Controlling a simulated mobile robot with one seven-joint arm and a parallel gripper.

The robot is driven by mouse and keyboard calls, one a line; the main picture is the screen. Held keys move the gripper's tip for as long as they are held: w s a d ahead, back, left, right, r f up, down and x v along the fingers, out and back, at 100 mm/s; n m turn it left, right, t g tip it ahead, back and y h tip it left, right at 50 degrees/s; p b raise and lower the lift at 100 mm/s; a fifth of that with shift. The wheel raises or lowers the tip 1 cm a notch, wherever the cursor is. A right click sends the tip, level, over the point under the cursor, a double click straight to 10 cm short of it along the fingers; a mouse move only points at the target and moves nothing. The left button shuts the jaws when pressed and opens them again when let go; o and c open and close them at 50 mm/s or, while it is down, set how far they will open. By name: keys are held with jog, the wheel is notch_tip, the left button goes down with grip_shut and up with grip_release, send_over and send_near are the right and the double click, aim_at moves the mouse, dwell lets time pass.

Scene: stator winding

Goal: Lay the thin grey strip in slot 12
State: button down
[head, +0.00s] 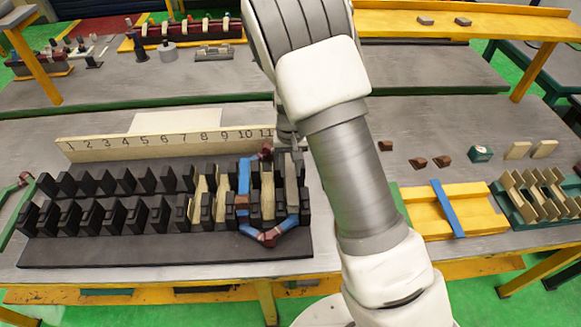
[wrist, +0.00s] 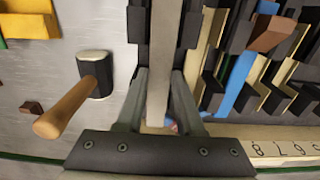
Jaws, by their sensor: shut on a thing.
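My gripper (wrist: 160,88) is shut on the thin grey strip (wrist: 163,45), which runs lengthwise between the two fingers. In the wrist view the strip lies in line with the gap between two rows of black teeth. In the head view it shows at the right end of the black slotted block (head: 150,250), in the last slot position, right of the number 11. The number 12 is hidden behind my arm. How deep the strip sits cannot be told. A blue coil (head: 244,178) with dark red ends loops through nearby slots.
The number board (head: 165,143) stands behind the block. In the wrist view a mallet (wrist: 70,105) with a wooden handle lies left of my gripper. A yellow tray (head: 430,215) with a blue bar and a green rack (head: 510,215) of tan pieces stand to the right.

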aim_at(291, 174)
jog(key=shift+f, duration=0.2)
jog(key=shift+f+b, duration=0.75)
jog(key=shift+b, duration=0.05)
jog(key=shift+f+b, duration=0.55)
jog(key=shift+f, duration=0.05)
dwell(0.8)
jog(key=shift+c, duration=2.3)
grip_release()
jog(key=shift+r, duration=0.25)
jog(key=shift+r+p, duration=0.55)
